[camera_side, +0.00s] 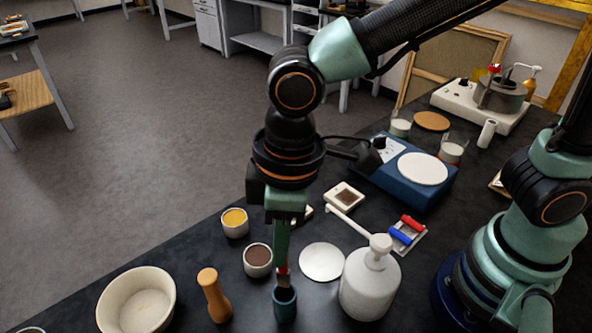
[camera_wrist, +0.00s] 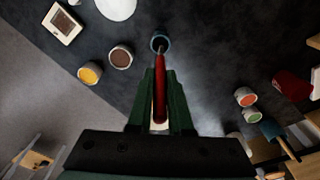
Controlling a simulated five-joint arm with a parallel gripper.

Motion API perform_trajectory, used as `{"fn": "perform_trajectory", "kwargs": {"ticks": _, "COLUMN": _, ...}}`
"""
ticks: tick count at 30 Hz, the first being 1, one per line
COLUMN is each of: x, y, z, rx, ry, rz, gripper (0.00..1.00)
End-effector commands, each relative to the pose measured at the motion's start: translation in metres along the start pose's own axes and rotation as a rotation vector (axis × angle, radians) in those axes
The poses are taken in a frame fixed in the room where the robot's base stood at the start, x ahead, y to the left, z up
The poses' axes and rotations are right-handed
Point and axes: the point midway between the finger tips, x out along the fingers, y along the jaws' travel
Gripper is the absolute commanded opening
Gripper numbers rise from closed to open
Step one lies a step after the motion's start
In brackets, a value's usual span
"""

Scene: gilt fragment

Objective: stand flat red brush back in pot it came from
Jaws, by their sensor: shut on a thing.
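My gripper (camera_side: 282,258) points straight down and is shut on the flat red brush (camera_side: 283,271). In the wrist view the brush's red length (camera_wrist: 160,98) lies between my green fingers (camera_wrist: 159,75). Directly below is a small dark teal pot (camera_side: 285,304), upright on the bench. The lower end of the brush is at the pot's mouth in the side view. In the wrist view it also lines up with the pot's round opening (camera_wrist: 160,41). I cannot tell how deep it sits. My fingers are above the rim, and they hide part of the brush.
A brown-filled pot (camera_side: 258,260), a yellow-filled pot (camera_side: 235,222), a wooden pestle-like piece (camera_side: 213,296), a white disc (camera_side: 321,262) and a white pump bottle (camera_side: 370,284) stand close around. A cream bowl (camera_side: 137,301) is at the left. A blue scale (camera_side: 405,181) is behind.

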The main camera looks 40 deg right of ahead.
Motion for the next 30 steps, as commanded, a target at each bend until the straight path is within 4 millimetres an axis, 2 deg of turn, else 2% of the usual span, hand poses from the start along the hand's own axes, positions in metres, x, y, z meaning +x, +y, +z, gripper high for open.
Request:
{"fn": "perform_trajectory", "kwargs": {"ticks": 1, "x": 0.013, "y": 0.0, "z": 0.002, "rx": 0.001, "ry": -0.007, "rz": 0.0, "gripper": 0.0}}
{"fn": "perform_trajectory", "kwargs": {"ticks": 4, "x": 0.031, "y": 0.0, "z": 0.004, "rx": 0.001, "ry": -0.005, "rz": 0.0, "gripper": 0.0}}
{"fn": "perform_trajectory", "kwargs": {"ticks": 11, "x": 0.05, "y": 0.0, "z": 0.004, "rx": 0.001, "ry": -0.002, "rz": 0.0, "gripper": 0.0}}
{"fn": "perform_trajectory", "kwargs": {"ticks": 18, "x": 0.08, "y": 0.0, "z": 0.007, "rx": 0.001, "ry": -0.003, "rz": 0.0, "gripper": 0.0}}
{"fn": "perform_trajectory", "kwargs": {"ticks": 30, "x": 0.086, "y": 0.0, "z": 0.007, "rx": 0.001, "ry": 0.001, "rz": 0.0, "gripper": 0.0}}
